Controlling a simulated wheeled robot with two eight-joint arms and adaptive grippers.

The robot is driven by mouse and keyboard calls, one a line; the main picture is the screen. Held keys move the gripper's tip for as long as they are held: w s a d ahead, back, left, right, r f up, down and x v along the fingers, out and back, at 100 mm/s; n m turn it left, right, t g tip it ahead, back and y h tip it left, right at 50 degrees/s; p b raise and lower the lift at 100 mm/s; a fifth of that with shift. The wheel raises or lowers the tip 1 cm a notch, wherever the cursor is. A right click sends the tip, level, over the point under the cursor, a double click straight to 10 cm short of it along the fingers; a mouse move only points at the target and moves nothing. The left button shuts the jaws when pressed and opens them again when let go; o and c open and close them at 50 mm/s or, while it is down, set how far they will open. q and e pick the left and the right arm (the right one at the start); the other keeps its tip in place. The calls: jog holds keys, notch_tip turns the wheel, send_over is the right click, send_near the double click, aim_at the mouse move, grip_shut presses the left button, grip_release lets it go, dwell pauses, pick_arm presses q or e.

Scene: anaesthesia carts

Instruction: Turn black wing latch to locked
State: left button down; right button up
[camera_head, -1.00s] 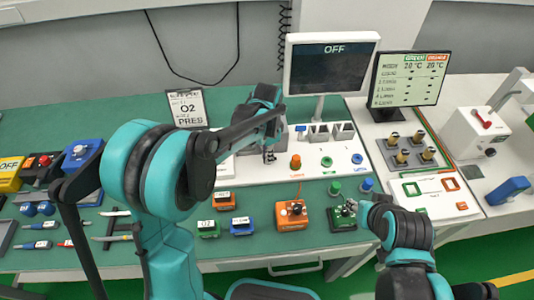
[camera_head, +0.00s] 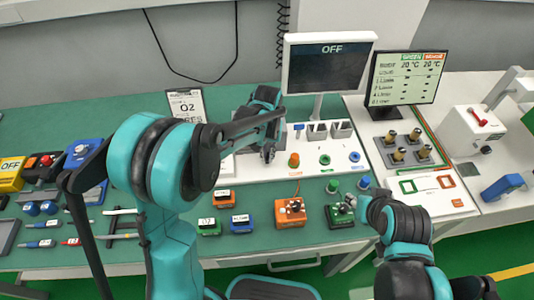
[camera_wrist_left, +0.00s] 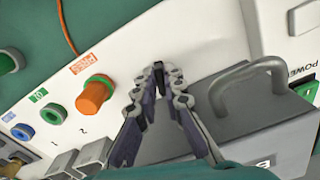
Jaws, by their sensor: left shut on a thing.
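My left gripper (camera_head: 268,152) is at the white console (camera_head: 250,170), left of the orange knob (camera_head: 293,160). In the left wrist view my left gripper (camera_wrist_left: 158,70) has its fingertips close together against the white panel, beside the orange-and-green knob (camera_wrist_left: 95,95). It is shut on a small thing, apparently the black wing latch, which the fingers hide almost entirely. I cannot read the latch's angle or any lock mark. My right gripper (camera_head: 352,203) is at the lower right, by the green box (camera_head: 341,215); its fingers are too small to tell open or shut.
A grey box with a bar handle (camera_wrist_left: 250,85) stands close beside the left fingers. Blue (camera_wrist_left: 53,114) and green ports line the panel. A monitor reading OFF (camera_head: 330,68) stands behind. Small orange (camera_head: 290,212) and blue boxes sit on the green bench in front.

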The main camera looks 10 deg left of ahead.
pick_arm(q)
jog(key=shift+d+n, duration=0.1)
jog(key=shift+n, duration=1.4)
jog(key=c, duration=1.9)
grip_release()
notch_tip(320, 180, up, 12)
